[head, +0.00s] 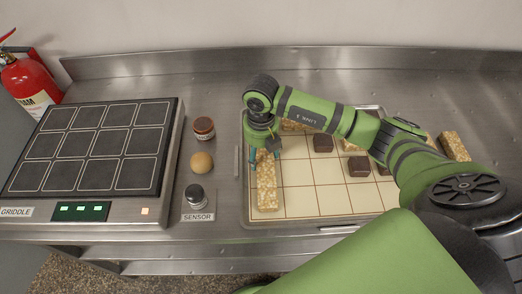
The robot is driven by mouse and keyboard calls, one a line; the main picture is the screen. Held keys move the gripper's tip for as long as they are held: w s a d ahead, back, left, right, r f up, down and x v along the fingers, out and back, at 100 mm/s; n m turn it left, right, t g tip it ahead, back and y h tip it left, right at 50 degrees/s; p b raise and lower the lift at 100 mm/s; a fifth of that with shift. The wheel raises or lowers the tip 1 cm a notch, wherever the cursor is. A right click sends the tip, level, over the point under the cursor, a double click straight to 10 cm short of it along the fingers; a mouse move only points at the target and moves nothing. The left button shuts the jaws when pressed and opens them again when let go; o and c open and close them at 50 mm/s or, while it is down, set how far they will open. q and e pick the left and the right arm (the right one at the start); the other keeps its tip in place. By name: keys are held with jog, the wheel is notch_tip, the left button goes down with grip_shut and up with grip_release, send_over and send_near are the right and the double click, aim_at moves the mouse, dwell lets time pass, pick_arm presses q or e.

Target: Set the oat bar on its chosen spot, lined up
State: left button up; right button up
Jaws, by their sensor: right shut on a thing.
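My right gripper (265,156) comes down over the left side of a metal tray (247,205) with a cream grid. It is shut on the far end of an oat bar (267,190), a pale, grainy block. The bar lies lengthwise front to back along the grid's left column, its near end close to the tray's front rim. I cannot tell whether it rests on the grid or is just above it. My left gripper is out of view.
Brown chocolate blocks (358,165) and more oat pieces (293,126) sit on the grid, partly hidden by my arm. Another oat bar (455,146) lies right of the tray.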

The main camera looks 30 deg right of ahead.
aim_at(260, 153)
jog(key=o, duration=1.4)
jog(key=shift+f, duration=0.1)
jog(key=shift+r, duration=0.3)
notch_tip(260, 153, up, 12)
jog(key=b, duration=0.3)
jog(key=shift+a+f, duration=0.1)
jog(key=shift+f, duration=0.05)
